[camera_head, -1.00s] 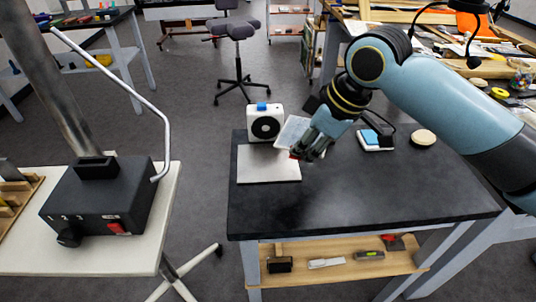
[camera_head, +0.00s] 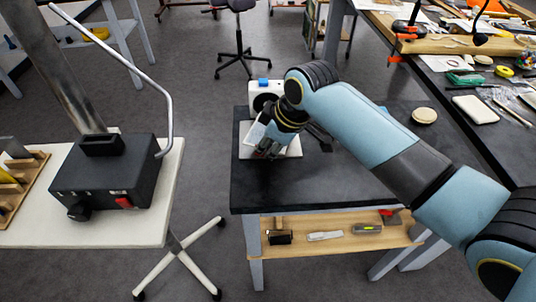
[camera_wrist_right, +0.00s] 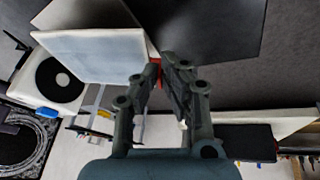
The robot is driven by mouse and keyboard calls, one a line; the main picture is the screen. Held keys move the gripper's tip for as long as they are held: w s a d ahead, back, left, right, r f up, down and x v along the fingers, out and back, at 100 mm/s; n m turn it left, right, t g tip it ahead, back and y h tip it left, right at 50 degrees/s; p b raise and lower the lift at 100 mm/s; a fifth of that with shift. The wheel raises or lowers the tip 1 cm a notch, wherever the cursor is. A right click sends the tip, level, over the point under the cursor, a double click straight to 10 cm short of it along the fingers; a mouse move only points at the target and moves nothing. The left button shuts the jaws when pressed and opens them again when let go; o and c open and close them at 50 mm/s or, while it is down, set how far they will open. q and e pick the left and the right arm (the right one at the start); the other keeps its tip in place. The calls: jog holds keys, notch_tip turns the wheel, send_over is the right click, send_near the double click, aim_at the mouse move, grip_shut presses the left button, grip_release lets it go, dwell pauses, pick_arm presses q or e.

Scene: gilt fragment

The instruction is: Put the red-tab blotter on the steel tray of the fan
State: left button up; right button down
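My right gripper (camera_head: 270,152) is low over the steel tray (camera_head: 293,151) in front of the fan (camera_head: 262,96). It is shut on the red-tab blotter, a pale flat sheet (camera_head: 255,134) held tilted over the tray's left part. In the right wrist view, my right gripper's fingertips (camera_wrist_right: 168,68) pinch the blotter (camera_wrist_right: 95,54) at its red tab. The white fan (camera_wrist_right: 52,82) with its dark round grille is close behind the blotter there. Whether the blotter touches the tray cannot be told. My arm hides part of the tray. My left gripper is not in view.
The black table (camera_head: 300,188) has free room in front of the tray. A round tan disc (camera_head: 424,116) lies at its right. A black box with a lever (camera_head: 110,172) stands on the white table at left. A cluttered bench (camera_head: 450,75) is at back right.

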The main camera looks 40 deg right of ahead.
jog(key=shift+f, duration=1.75)
jog(key=shift+f, duration=0.1)
jog(key=c, duration=1.5)
grip_release()
jog(key=v, duration=1.2)
jog(key=shift+s+p, duration=0.1)
jog(key=shift+p, duration=0.25)
